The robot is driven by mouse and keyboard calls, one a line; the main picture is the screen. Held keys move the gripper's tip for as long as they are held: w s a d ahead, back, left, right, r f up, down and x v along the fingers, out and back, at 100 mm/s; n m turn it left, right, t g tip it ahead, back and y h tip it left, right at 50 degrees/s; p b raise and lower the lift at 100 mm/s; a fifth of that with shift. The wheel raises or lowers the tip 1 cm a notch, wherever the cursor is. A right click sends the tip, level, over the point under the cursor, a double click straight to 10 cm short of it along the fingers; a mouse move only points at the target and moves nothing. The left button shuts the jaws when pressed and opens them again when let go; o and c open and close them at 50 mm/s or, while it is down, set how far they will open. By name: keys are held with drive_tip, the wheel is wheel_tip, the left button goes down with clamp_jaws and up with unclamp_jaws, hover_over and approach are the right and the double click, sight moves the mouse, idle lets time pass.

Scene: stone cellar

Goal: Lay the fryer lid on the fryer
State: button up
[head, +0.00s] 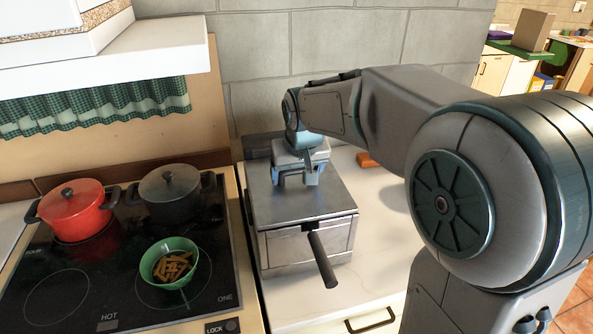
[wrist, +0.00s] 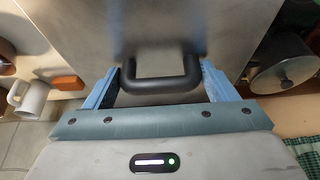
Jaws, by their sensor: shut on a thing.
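The fryer lid (head: 322,203) is a flat grey metal plate with a black loop handle (wrist: 160,85). My gripper (head: 296,180) is above the rear part of the lid. In the wrist view my gripper (wrist: 160,78) has its blue fingers at either end of the handle, shut on it. The fryer (head: 284,247) is a shiny metal box on the white counter, with a dark bar handle at its front. The lid lies level over the fryer's top, roughly lined up with it. I cannot tell whether it rests on the rim or hangs just above.
The black cooktop (head: 95,275) is left of the fryer. It holds a red pot (head: 75,212), a dark pot (head: 168,195) and a green bowl (head: 148,268) of fries. An orange block (head: 367,160) and a white mug (wrist: 30,99) are on the counter's other side.

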drive_tip(key=o, duration=1.2)
drive_tip(key=shift+c, duration=0.2)
drive_tip(key=shift+r, duration=0.15)
drive_tip(key=a+v, duration=0.1)
drive_tip(key=v, duration=1.2)
drive_tip(key=shift+d+r+b, duration=0.35)
drive_tip(key=shift+d+b, duration=0.1)
drive_tip(key=shift+d, duration=0.05)
drive_tip(key=shift+s, duration=0.1)
